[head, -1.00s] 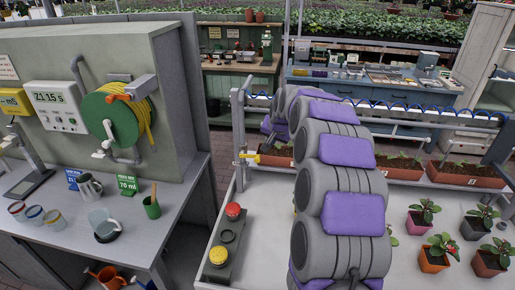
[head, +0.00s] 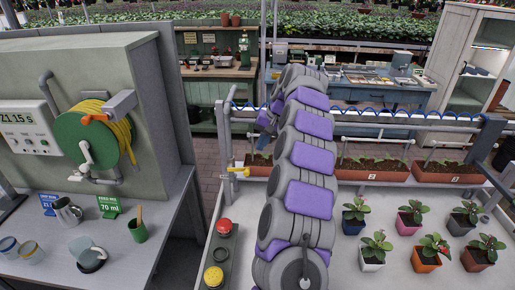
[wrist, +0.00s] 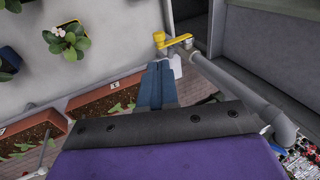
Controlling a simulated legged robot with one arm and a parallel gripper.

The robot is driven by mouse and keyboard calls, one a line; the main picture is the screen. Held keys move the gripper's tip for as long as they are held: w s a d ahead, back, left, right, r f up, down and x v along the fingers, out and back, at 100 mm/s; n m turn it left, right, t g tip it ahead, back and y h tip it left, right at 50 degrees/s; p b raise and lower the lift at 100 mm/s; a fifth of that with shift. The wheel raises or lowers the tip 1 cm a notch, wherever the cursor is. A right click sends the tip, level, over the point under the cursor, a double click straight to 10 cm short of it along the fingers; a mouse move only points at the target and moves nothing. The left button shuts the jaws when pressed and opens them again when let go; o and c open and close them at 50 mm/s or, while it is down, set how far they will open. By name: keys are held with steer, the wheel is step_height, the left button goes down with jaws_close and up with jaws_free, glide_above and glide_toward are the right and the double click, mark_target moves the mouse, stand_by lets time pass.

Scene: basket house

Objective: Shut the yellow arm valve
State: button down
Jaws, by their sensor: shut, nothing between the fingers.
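The yellow arm valve (head: 238,171) sits on the grey upright pipe at the left end of the plant bench; its lever points sideways to the right. In the wrist view the yellow valve (wrist: 176,42) shows at the top middle, on a grey pipe, with a white piece below it. My gripper (wrist: 160,66) has its blue fingers together and empty, pointing toward the valve. The fingertips appear just short of the valve; I cannot tell whether they touch.
A red button (head: 224,226) and a yellow button (head: 213,276) stand on a grey box at the bench's left edge. Potted plants (head: 410,218) stand right of my arm, with brown planter boxes (head: 372,170) behind. A green hose reel (head: 85,140) is at left.

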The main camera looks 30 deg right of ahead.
mark_target(248, 171)
steer(key=b+x, duration=0.2)
steer(key=x, duration=1)
steer(key=shift+d, duration=0.2)
steer(key=shift+d, duration=0.1)
